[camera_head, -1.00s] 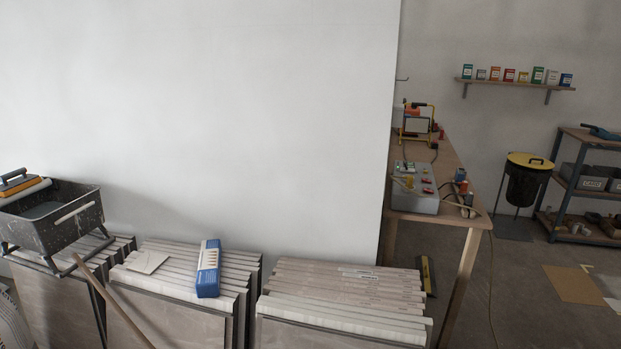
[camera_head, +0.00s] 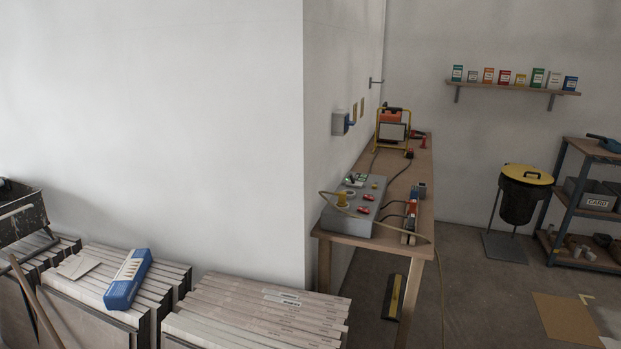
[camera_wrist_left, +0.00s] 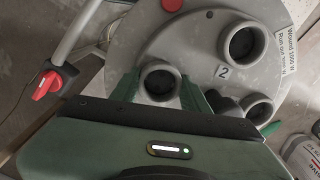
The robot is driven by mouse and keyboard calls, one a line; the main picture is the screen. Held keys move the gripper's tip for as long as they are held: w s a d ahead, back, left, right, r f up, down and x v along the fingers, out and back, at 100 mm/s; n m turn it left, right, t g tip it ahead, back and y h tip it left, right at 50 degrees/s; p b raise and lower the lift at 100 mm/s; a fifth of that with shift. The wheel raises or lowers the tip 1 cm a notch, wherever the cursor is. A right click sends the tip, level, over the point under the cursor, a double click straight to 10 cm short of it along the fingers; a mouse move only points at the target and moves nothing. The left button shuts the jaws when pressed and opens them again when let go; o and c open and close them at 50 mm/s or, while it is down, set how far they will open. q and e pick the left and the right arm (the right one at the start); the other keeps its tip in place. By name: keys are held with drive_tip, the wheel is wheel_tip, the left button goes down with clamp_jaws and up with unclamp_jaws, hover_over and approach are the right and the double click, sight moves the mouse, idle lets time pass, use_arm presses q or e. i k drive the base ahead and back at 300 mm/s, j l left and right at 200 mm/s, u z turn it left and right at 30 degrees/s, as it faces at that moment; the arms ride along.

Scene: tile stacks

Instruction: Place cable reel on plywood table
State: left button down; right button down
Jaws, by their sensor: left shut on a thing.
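The cable reel (camera_wrist_left: 190,50) fills the upper part of the left wrist view. It has a grey round face with several dark sockets, a red button and a white label. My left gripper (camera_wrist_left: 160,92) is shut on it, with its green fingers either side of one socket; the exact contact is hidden. Neither gripper shows in the head view. A wooden-topped table (camera_head: 421,160), apparently the plywood table, stands against the wall right of centre in the head view.
On the table are a work lamp (camera_head: 393,131), a grey box (camera_head: 354,205) and a narrow strip (camera_head: 411,215) with cables. Bare wood shows along its right side. Tile stacks (camera_head: 255,312) stand at the lower left.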

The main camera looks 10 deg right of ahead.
sight(409, 173)
drive_tip(key=i+l, duration=0.1)
drive_tip(key=l, duration=0.3)
drive_tip(key=i+l, duration=0.15)
drive_tip(key=l, duration=0.25)
drive_tip(key=i+l, duration=0.1)
drive_tip(key=l, duration=0.3)
drive_tip(key=i+l+u, duration=0.1)
drive_tip(key=l, duration=0.3)
drive_tip(key=i+l, duration=0.1)
drive_tip(key=l, duration=0.3)
drive_tip(key=i+l, duration=0.15)
drive_tip(key=l, duration=0.2)
drive_tip(key=i+l, duration=0.1)
drive_tip(key=l, duration=0.25)
drive_tip(key=i+l, duration=0.15)
drive_tip(key=l, duration=0.15)
drive_tip(key=i+l+u, duration=0.1)
drive_tip(key=l, duration=0.25)
drive_tip(key=i+l, duration=0.15)
drive_tip(key=l, duration=0.2)
drive_tip(key=i+l, duration=0.1)
drive_tip(key=l, duration=0.95)
drive_tip(key=i+l, duration=0.15)
drive_tip(key=l, duration=0.4)
